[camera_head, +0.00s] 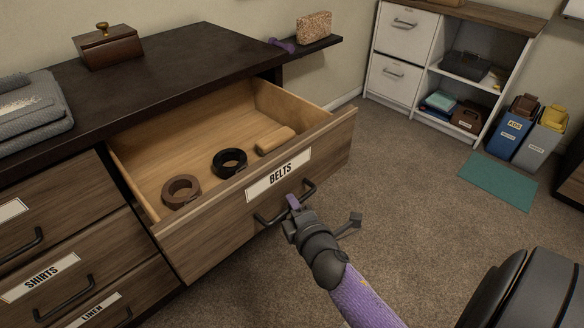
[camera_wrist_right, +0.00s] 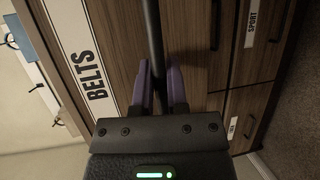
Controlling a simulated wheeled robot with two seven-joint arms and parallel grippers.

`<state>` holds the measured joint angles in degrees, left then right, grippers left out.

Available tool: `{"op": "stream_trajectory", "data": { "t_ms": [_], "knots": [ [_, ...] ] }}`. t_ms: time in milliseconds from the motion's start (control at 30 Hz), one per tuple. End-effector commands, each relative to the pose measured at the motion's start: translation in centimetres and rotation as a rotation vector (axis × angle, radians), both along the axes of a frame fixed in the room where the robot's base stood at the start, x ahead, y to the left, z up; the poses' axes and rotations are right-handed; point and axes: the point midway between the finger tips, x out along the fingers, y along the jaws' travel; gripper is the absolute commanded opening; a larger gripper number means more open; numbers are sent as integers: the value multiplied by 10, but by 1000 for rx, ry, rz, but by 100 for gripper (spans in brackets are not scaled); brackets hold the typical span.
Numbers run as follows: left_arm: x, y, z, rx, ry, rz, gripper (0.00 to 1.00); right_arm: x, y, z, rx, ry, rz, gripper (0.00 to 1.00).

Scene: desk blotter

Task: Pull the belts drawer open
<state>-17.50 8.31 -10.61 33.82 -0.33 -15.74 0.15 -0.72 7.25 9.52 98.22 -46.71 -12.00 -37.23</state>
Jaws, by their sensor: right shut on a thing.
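The belts drawer (camera_head: 250,195) is pulled out from the dresser, with a white BELTS label on its front. Inside lie a brown rolled belt (camera_head: 181,190), a black rolled belt (camera_head: 229,161) and a tan roll (camera_head: 275,139). My right gripper (camera_head: 293,205) is at the drawer's dark bar handle (camera_head: 268,219). In the right wrist view, its purple fingers (camera_wrist_right: 161,90) are on either side of the handle bar (camera_wrist_right: 153,40), shut on it. The BELTS label (camera_wrist_right: 87,75) is beside the fingers there. My left gripper is not in view.
Shut drawers labelled SHIRTS (camera_head: 45,278) and LINEN (camera_head: 98,308) are at the lower left. Folded grey cloth (camera_head: 32,118) and a wooden box (camera_head: 107,47) are on the dresser top. A white shelf unit (camera_head: 432,65) and bins stand at the back right. Carpet in front of the drawer is clear.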

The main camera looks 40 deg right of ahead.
Motion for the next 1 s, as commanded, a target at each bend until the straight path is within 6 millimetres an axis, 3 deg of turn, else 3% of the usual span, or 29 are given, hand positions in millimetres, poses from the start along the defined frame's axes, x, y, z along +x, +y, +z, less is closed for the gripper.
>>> {"op": "stream_trajectory", "data": {
  "t_ms": [367,400,533,833,1000],
  "knots": [
    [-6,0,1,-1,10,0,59,-1,0,-1,1,2,1,0],
    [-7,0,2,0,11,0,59,-1,0,-1,1,2,1,26],
    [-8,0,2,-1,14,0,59,-1,0,-1,1,2,0,53],
    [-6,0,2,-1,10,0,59,-2,1,0,1,1,0,53],
    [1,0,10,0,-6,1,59,-27,9,7,3,1,-2,53]
  ]
}}
